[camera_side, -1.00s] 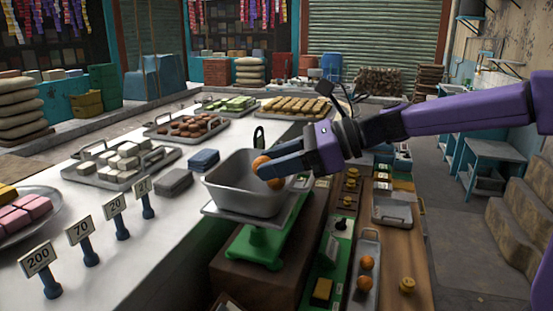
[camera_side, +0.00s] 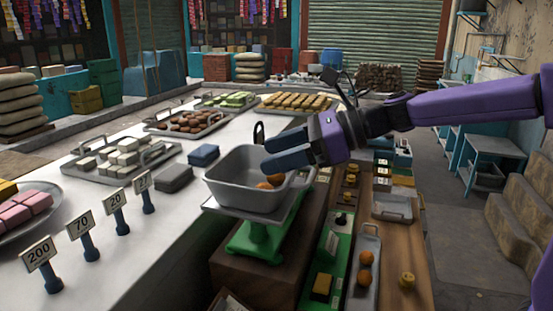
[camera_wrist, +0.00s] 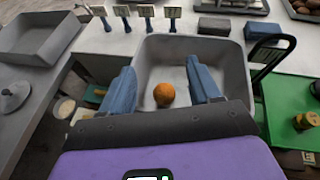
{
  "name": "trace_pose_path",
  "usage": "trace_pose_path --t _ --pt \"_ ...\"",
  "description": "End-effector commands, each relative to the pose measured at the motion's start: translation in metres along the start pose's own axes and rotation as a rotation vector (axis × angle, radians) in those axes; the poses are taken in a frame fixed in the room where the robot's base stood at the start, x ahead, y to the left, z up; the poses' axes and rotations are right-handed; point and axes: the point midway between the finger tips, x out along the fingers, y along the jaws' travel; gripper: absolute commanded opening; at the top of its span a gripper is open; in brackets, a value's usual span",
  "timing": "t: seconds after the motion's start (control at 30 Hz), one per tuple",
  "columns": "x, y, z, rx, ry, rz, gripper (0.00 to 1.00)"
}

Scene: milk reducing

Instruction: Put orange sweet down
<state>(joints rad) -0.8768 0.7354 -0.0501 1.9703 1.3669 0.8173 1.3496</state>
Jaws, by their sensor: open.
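Orange sweets (camera_side: 273,179) lie in the grey metal pan (camera_side: 232,194) on the green scale (camera_side: 262,240). In the wrist view one orange sweet (camera_wrist: 164,94) shows on the pan floor, between and beyond my fingers; the pan (camera_wrist: 160,50) fills the middle of that view. My gripper (camera_side: 286,150) is at the pan's right side, above the sweets, with its blue fingers apart and empty. In the wrist view my gripper (camera_wrist: 162,88) also shows both fingers spread. In the side view the pan wall partly hides the sweets.
A tray (camera_side: 364,285) with more orange sweets lies on the counter at lower right. Number signs (camera_side: 80,227) stand on the white counter at left. Grey and blue blocks (camera_side: 174,179) sit left of the pan. Trays of other sweets (camera_side: 185,124) stand behind.

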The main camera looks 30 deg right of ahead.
Motion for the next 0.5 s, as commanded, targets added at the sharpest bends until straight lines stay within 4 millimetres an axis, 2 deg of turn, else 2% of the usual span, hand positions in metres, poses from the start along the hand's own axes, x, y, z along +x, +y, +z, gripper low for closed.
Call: trace_pose_path --t 0.3,0.5 --pt "-0.064 -0.002 0.000 0.000 -0.001 -0.009 0.62" --pt "-0.096 -0.002 -0.001 0.001 0.000 -0.008 0.62"
